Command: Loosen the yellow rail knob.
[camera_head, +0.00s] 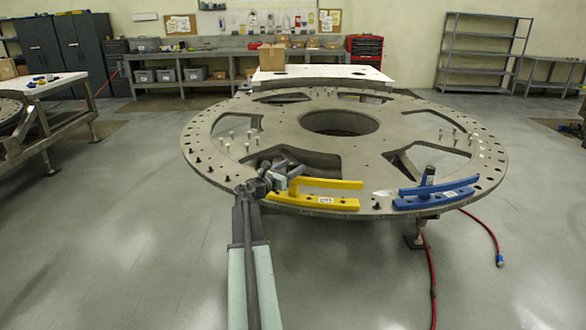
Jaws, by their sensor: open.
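The yellow rail (315,203) lies along the near edge of the round metal turret plate (372,150), with a raised yellow bar (332,184) above it. My gripper (284,178) is at the left end of this yellow piece, close to the raised bar. The jaws are open. I cannot clearly pick out the yellow rail's knob; it appears hidden behind or merged with my gripper. Whether the gripper touches it cannot be told. My arm reaches up from the bottom of the picture.
A blue rail (435,200) with a dark upright knob (428,175) sits to the right on the plate. Bolts stand on the plate around its openings. A red hose (432,270) runs on the floor at right. A workbench (50,88) stands at left.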

